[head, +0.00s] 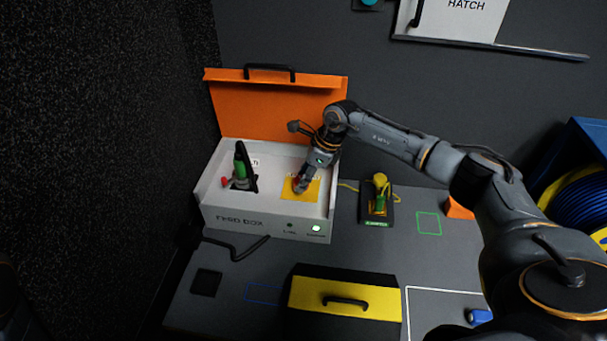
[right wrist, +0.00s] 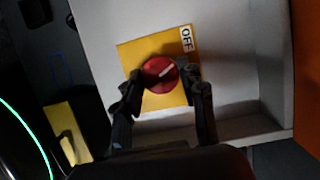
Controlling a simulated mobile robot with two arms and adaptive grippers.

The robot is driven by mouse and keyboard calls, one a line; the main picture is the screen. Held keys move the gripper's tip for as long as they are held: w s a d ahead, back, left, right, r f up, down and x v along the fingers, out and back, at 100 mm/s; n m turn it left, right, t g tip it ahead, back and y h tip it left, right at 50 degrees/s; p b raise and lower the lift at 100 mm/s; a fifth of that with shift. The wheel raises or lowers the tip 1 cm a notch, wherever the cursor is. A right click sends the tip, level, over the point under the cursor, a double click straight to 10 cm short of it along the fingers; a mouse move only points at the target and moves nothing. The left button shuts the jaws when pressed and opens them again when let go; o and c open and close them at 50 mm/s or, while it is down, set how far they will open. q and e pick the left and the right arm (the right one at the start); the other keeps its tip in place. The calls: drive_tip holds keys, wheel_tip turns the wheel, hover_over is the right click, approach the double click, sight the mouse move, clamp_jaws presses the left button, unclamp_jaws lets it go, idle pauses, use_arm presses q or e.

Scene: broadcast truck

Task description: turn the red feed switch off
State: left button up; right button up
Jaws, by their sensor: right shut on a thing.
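The red feed switch (right wrist: 158,72) is a round red knob on a yellow plate (right wrist: 130,58) in the right wrist view. Its white mark points right and slightly up. An OFF label (right wrist: 187,39) sits at the plate's upper right corner. My right gripper (right wrist: 163,80) is shut on the knob, one finger on each side. In the head view, my right gripper (head: 301,187) is over the yellow plate (head: 312,192) inside the white feed box (head: 225,215) and hides most of the knob. My left gripper is not in view.
The box's orange lid (head: 265,108) stands open behind. A green-handled lever (head: 240,165) stands in the box's left part. A yellow connector (head: 380,185) sits on a dark pad to the right. A case with a yellow front (head: 345,295) stands in front.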

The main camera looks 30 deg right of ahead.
drive_tip(key=shift+n+g, duration=0.4)
drive_tip(key=shift+n, duration=0.8)
drive_tip(key=o, duration=1.1)
drive_tip(key=shift+o, duration=0.2)
drive_tip(key=v, duration=1.2)
drive_tip(key=shift+d, duration=0.2)
drive_tip(key=shift+f, duration=0.1)
